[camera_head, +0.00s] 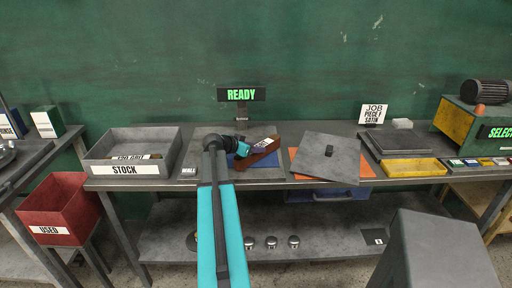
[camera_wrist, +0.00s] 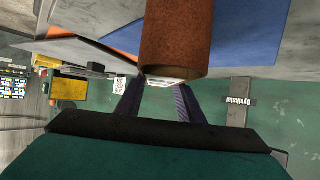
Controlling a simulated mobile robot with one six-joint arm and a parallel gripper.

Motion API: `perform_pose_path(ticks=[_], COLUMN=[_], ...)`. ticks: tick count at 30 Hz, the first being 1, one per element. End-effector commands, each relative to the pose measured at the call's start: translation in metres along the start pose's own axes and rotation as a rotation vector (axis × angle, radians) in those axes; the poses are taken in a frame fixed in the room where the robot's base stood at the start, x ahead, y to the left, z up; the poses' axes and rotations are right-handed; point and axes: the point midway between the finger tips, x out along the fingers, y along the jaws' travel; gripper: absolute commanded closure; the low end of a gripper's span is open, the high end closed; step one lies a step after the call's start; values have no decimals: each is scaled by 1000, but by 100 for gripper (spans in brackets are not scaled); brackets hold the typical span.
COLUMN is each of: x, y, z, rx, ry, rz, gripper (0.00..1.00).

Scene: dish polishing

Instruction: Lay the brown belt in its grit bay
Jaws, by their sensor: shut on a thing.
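The brown belt (camera_head: 262,159) shows in the head view at the middle of the bench, tilted, with a white label near it. My gripper (camera_head: 245,149) is shut on the belt at its left end. In the wrist view the brown belt (camera_wrist: 176,38) stands out large as a rough rust-brown roll between the dark fingers of my gripper (camera_wrist: 157,98). No marking that I can read shows which bay is the belt's.
A grey plate (camera_head: 326,168) with a black knob lies over an orange sheet (camera_head: 296,162) just right of the belt. A grey STOCK tray (camera_head: 101,158) stands at left, a red USED bin (camera_head: 56,214) lower left. A yellow tray (camera_head: 413,169) sits at right.

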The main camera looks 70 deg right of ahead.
Motion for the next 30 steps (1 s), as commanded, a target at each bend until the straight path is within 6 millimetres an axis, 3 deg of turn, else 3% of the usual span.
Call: perform_pose_path(ticks=[17,18,20,30], x=[4,4,3,3], y=[0,0,0,0], z=[7,6,6,6], rx=[1,1,1,1], ry=[1,0,0,0], rz=[0,0,0,0], gripper=[94,59,49,47])
